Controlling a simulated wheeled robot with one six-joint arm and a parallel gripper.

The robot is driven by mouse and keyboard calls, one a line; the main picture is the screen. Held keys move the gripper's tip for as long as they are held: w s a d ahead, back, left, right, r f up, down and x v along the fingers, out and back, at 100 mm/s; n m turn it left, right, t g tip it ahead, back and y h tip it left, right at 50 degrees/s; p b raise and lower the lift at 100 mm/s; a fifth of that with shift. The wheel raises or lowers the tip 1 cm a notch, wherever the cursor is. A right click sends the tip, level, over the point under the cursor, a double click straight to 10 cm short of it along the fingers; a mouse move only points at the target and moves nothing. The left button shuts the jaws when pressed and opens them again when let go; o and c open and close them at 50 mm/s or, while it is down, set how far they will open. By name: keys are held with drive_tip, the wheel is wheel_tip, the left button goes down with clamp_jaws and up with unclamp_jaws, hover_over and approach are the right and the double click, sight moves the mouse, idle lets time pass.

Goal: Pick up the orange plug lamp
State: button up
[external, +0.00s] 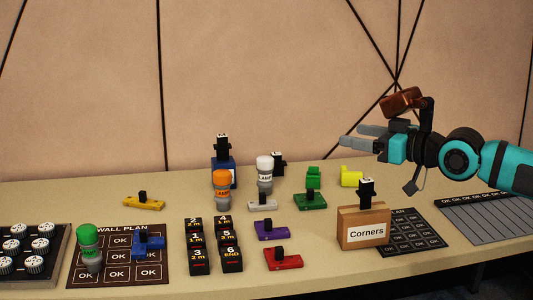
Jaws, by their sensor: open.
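The orange plug lamp (222,188) stands upright on the table, with an orange top and a grey lower body marked "LAMP". It stands just in front of a blue block with a black knob (223,165), which it partly hides. My gripper (349,135) is open and empty, raised above the table at the right, its grey fingers pointing left. It is well to the right of the orange lamp and higher than it.
A white lamp (264,175) stands right of the orange one, and a green lamp (90,250) stands front left. Black numbered blocks (198,250), coloured knobbed pieces and a "Corners" box (364,232) fill the middle. A dark tray (62,235) is at left.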

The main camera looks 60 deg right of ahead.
drive_tip(key=shift+o, duration=1.2)
drive_tip(key=m+g, duration=0.2)
drive_tip(key=g, duration=1.5)
hover_over(222, 188)
drive_tip(key=w+d, duration=0.2)
wheel_tip(222, 188, down, 14)
drive_tip(key=f, duration=1.7)
drive_tip(key=shift+s, duration=0.3)
drive_tip(key=c, duration=1.1)
